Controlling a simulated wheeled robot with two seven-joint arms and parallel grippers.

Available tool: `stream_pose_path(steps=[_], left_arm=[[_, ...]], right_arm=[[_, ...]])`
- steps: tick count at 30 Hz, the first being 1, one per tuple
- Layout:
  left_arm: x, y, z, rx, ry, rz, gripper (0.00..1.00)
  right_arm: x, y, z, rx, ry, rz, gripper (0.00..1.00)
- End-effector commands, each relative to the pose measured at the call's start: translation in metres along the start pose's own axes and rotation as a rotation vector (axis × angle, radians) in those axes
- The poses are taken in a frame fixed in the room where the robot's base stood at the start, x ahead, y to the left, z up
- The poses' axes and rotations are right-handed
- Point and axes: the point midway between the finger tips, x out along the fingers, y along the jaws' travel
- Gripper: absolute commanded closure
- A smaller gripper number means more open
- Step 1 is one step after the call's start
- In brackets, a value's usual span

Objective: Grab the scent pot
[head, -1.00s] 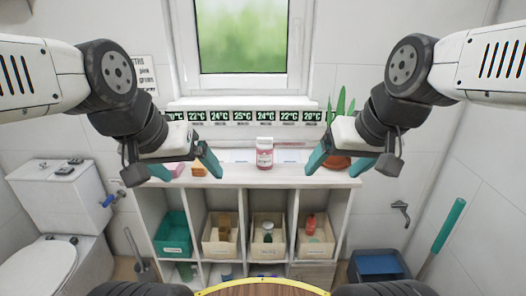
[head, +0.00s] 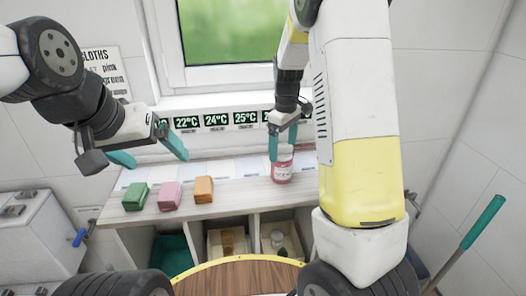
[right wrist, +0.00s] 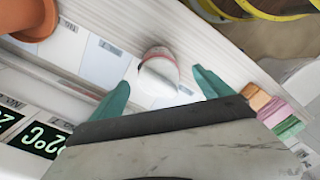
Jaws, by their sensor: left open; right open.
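The scent pot, a small pinkish-red jar with a white lid and label (head: 282,166), stands upright on the shelf top in the head view. It also shows in the right wrist view (right wrist: 158,72), seen from above between the fingertips. My right gripper (head: 283,143) is open, with its teal fingers pointing down at the jar; in the right wrist view its fingers (right wrist: 160,88) lie to either side of the jar, apart from it. My left gripper (head: 149,155) is open and empty above the left part of the shelf.
Green (head: 135,196), pink (head: 170,195) and orange (head: 204,189) blocks lie left of the jar on the shelf top (head: 236,192). A terracotta pot (right wrist: 22,18) stands near the jar. Temperature displays (head: 217,121) line the wall behind. My right arm hides the shelf's right side.

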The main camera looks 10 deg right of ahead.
Motion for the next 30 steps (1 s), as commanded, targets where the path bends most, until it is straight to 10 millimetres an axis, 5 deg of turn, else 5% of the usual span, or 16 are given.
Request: stream_pose_path(steps=[19,28,30], left_arm=[[0.0,0.0,0.0,0.0,0.0,0.0,0.1],[0.0,0.0,0.0,0.0,0.0,0.0,0.1],[0.0,0.0,0.0,0.0,0.0,0.0,0.1]], right_arm=[[0.075,0.002,0.002,-0.009,-0.012,0.0,0.1],[0.082,0.002,0.001,-0.009,-0.009,0.001,0.1],[0.082,0.002,0.001,-0.009,-0.01,0.001,0.2]])
